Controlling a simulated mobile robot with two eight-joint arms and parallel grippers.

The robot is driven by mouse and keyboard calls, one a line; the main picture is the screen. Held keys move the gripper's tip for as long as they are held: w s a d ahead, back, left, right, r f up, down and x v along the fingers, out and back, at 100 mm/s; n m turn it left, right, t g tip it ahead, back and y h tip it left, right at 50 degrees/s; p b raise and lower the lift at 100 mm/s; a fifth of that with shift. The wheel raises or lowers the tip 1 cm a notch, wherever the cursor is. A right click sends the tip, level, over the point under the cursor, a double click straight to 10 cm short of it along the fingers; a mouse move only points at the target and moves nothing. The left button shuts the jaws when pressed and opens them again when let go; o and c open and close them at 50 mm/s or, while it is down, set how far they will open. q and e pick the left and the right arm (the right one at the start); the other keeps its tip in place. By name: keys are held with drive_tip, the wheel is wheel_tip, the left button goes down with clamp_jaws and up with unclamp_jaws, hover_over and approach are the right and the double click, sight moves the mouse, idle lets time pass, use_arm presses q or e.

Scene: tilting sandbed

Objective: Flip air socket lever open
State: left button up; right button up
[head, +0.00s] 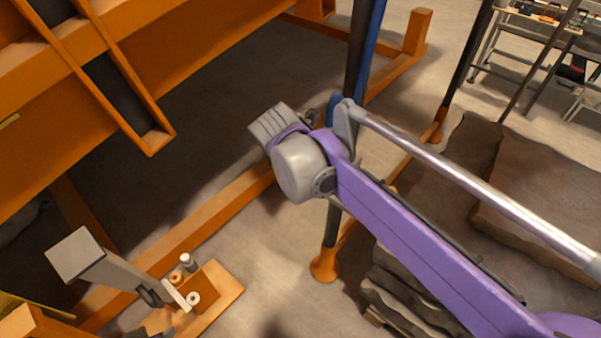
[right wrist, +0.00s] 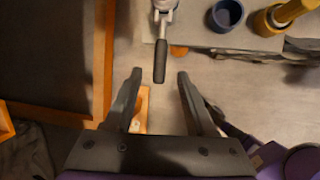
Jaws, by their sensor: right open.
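In the right wrist view the air socket lever (right wrist: 161,62) has a dark grip on a silver metal mount (right wrist: 164,8) at the top edge. The grip points down the picture, and its lower end shows between the fingertips of my right gripper (right wrist: 159,72). The gripper is open, with a gap visible on both sides of the grip. I cannot tell the distance in depth. In the head view my purple right arm reaches to the middle, and its grey wrist hides the fingers and the lever. My left gripper is not identifiable in view.
A blue cup-shaped part (right wrist: 225,14) and a yellow fitting (right wrist: 285,15) sit right of the lever. An orange frame (head: 190,225) crosses the floor at left. Stacked stone slabs (head: 530,180) lie at right. A small board with fittings (head: 220,285) stands lower left.

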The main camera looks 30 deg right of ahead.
drive_tip(key=shift+v, duration=1.5)
drive_tip(key=s+a+f+m+y, duration=0.2)
drive_tip(key=s+f+m, duration=0.5)
drive_tip(key=m, duration=0.4)
drive_tip(key=s+a+f+m+t+y, duration=0.1)
drive_tip(key=s+f+m, duration=0.6)
drive_tip(key=s+m, duration=0.2)
drive_tip(key=shift+s+a+f+m+t+y, duration=0.2)
drive_tip(key=shift+a+f+m+t+y, duration=0.15)
drive_tip(key=shift+m, duration=0.65)
drive_tip(key=shift+d+r, duration=0.1)
